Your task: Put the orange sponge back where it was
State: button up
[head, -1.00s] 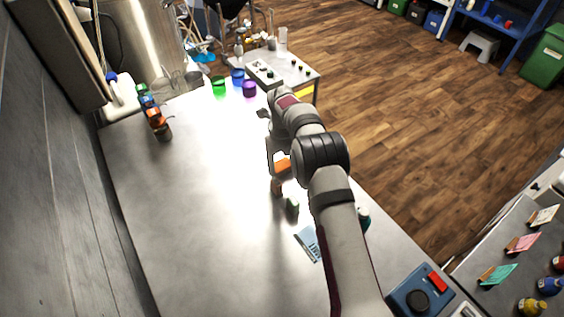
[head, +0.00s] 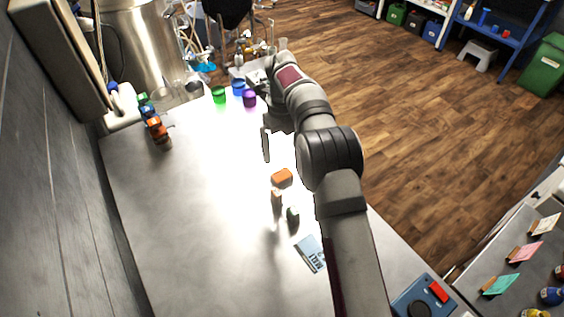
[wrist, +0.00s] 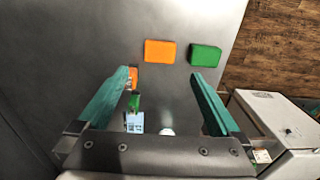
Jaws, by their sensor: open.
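The orange sponge (head: 282,176) lies flat on the bright metal table, in the middle of the head view. It also shows in the wrist view (wrist: 159,52), beyond and between my fingertips, with nothing gripping it. A green sponge (wrist: 205,55) lies just right of it in the wrist view, with a narrow gap between them. The green sponge is not visible in the head view. My gripper (wrist: 163,77) is open and empty, its two teal fingers wide apart. In the head view one finger shows above and left of the orange sponge; my arm hides the rest.
A small orange-brown item (head: 277,196) and a green one (head: 293,215) stand near a blue-white card (head: 311,253). Green (head: 219,95), blue (head: 238,88) and purple (head: 250,99) containers stand at the far edge. The table's left-middle is clear.

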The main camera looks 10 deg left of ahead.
jog(key=s+d+r+n+y, duration=0.1)
jog(key=s+d+r+n, duration=1.05)
jog(key=s+r, duration=0.35)
jog(key=s+d+f+n, duration=0.2)
jog(key=s+n, duration=0.3)
jog(key=s, duration=0.6)
jog(key=s+d+f+n, duration=0.3)
jog(key=s+n, duration=0.2)
jog(key=s, duration=0.7)
jog(key=shift+d+y, duration=0.3)
jog(key=shift+y, duration=0.1)
